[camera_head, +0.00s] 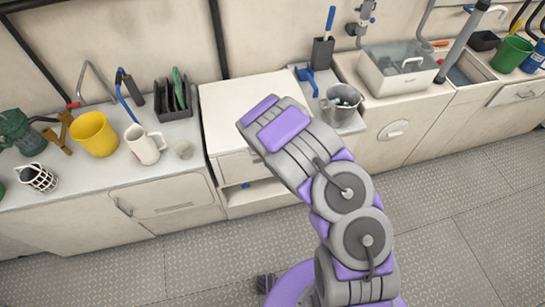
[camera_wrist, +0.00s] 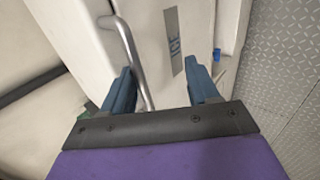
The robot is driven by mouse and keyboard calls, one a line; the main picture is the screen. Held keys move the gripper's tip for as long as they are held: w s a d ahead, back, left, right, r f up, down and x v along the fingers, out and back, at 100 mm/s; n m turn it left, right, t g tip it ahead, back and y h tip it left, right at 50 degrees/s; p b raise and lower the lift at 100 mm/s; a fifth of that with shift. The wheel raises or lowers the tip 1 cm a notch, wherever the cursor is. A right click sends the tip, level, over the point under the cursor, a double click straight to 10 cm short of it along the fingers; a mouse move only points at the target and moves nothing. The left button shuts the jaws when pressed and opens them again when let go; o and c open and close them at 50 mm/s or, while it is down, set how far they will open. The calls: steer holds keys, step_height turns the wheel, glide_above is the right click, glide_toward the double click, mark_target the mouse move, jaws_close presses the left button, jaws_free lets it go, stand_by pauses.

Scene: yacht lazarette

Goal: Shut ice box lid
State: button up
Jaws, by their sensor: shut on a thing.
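The white ice box (camera_head: 238,165) stands mid-counter in the head view. Its pale lid (camera_head: 225,100) looks flat or nearly flat on top; I cannot tell whether a gap remains. My arm covers its right part and hides my gripper there. In the wrist view, my gripper (camera_wrist: 159,70) has two blue fingers in front of a white panel with a grey label (camera_wrist: 173,40). A bent metal handle (camera_wrist: 130,48) runs between the fingers, close to the left one. My gripper is shut on this handle, though the exact contact is not clear.
A yellow bucket (camera_head: 94,134), a white mug (camera_head: 143,147) and a black rack (camera_head: 173,98) stand left of the box. A metal pot (camera_head: 341,103) and a sink unit (camera_head: 395,72) are to the right. The metal floor (camera_head: 480,220) in front is clear.

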steer(key=shift+s+d+f, duration=0.15)
steer(key=shift+s, duration=0.2)
steer(key=p+v, duration=1.6)
steer(key=v, duration=0.1)
steer(key=shift+w+r+p, duration=0.25)
steer(key=shift+p, duration=0.05)
stand_by(0.3)
